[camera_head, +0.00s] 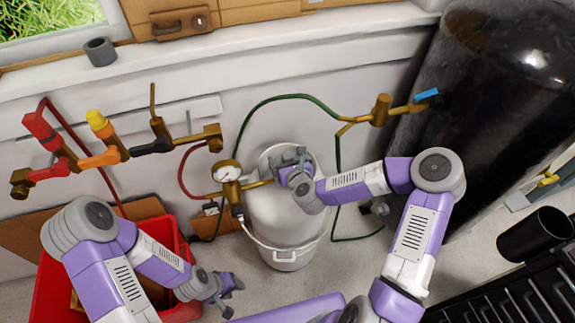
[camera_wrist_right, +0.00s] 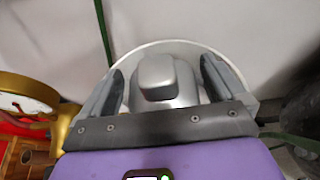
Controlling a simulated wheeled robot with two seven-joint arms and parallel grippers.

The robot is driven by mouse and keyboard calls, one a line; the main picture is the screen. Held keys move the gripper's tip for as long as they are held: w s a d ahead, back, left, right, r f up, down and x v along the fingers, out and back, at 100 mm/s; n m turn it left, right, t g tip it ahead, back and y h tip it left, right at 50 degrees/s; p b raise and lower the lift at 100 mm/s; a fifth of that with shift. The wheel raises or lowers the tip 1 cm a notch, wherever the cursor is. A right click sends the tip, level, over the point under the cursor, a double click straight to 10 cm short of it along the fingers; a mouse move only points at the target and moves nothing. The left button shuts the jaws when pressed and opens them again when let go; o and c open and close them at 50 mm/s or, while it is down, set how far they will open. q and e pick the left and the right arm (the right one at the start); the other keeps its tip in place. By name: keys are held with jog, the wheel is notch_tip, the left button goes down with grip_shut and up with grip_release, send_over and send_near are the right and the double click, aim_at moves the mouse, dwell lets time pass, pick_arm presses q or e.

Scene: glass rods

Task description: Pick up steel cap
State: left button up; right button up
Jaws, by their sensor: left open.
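The steel cap (camera_wrist_right: 165,78) is a silvery rounded block on a wider base, seen in the right wrist view on top of the pale tank. My right gripper (camera_wrist_right: 165,85) has one finger on each side of the cap, with visible gaps to its raised block. In the head view, my right gripper (camera_head: 288,158) is over the top of the white tank (camera_head: 285,215) and mostly hides the cap. My left gripper (camera_head: 232,290) is open and low, between the red bin and the tank, with nothing seen in it.
A brass gauge (camera_head: 227,172) with pipe fittings stands close left of the tank top. Green hoses (camera_head: 290,97) arch behind it. A red bin (camera_head: 180,242) is at lower left. A large black tank (camera_head: 490,110) stands right, with a black cup (camera_head: 533,235) nearby.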

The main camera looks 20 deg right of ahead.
jog(key=c, duration=0.8)
